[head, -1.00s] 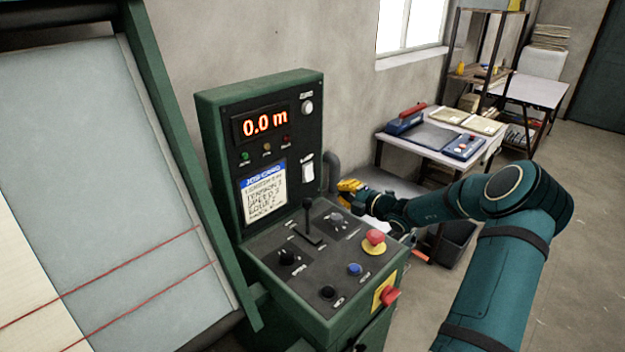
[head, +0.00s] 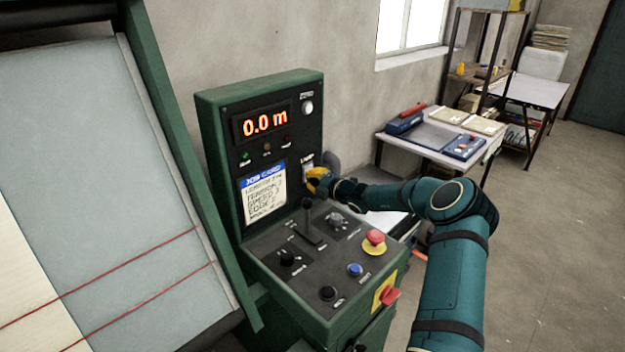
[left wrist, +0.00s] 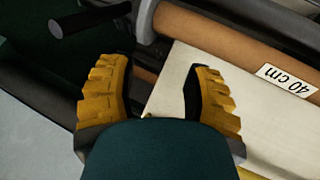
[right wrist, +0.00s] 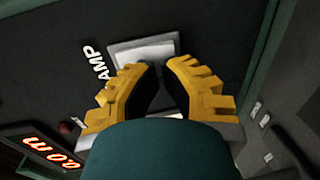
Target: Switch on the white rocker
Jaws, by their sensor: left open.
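The white rocker (head: 307,169) is on the upright black panel of the green console, below a lamp label. My right gripper (head: 315,182) is right at it and hides most of it in the head view. In the right wrist view, the rocker's pale plate (right wrist: 145,50) lies just beyond the yellow fingertips (right wrist: 160,70), which are drawn together with nothing seen between them. Whether they touch the rocker, and its position, I cannot tell. My left gripper (left wrist: 158,65) is open and empty, seen only in the left wrist view.
The console's sloped deck has a black lever (head: 308,220), a red mushroom button (head: 375,238) and a blue button (head: 355,269) below my right arm. The display (head: 263,121) reads 0.0 m. Pale cloth (left wrist: 200,95) and a brown roll (left wrist: 215,35) lie below my left gripper.

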